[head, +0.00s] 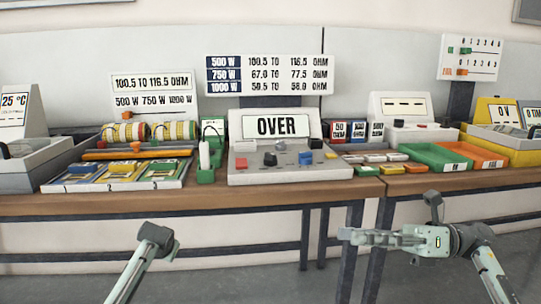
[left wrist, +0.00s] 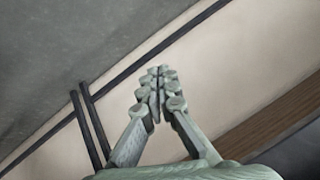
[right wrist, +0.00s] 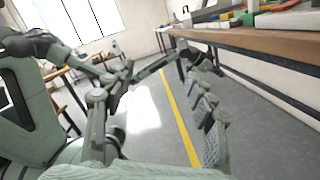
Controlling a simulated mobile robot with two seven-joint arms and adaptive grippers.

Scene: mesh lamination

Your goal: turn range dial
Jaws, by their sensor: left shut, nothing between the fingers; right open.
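The meter (head: 240,178) with the display reading "OVER" (head: 276,126) stands on the bench in the middle of the head view. My right gripper (head: 352,237) is in front of and below the bench edge, pointing left, apart from the meter. Its spread, empty fingers show in the right wrist view (right wrist: 158,118). My left gripper (left wrist: 157,92) is shut and empty in the left wrist view, with the bench underframe behind it.
Left of the meter stand a tray (head: 112,187) of coloured pieces and a green-based stand (head: 206,174). To its right are small blocks, a green bin (head: 440,157) and an orange bin (head: 478,153). The bench front edge (head: 280,194) lies between my arms and the meter.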

